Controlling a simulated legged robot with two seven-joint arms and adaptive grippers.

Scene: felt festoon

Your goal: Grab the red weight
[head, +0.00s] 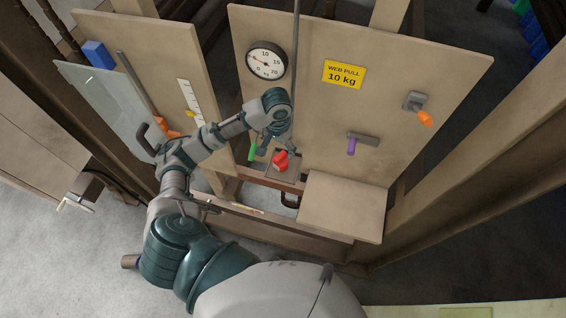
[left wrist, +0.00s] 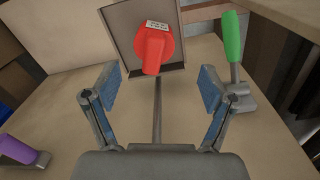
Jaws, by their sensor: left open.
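The red weight (head: 281,161) sits on a small grey tray (head: 291,173) in front of the wooden panel, below the dial. In the left wrist view the red weight (left wrist: 154,48) has a white label and a narrower part toward me, and it stands on the tray (left wrist: 119,22). My left gripper (head: 278,140) is at the weight in the head view. In the left wrist view my left gripper (left wrist: 155,88) is open, its two blue-padded fingers apart, with the weight ahead between them and nothing held. The right gripper is not in view.
A green handle (head: 252,149) stands close beside the gripper; it also shows in the left wrist view (left wrist: 232,36). A vertical rod (head: 296,60) runs down to the tray. A purple handle (head: 351,147) and an orange handle (head: 425,118) are to the right. A wooden shelf (head: 342,205) juts out.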

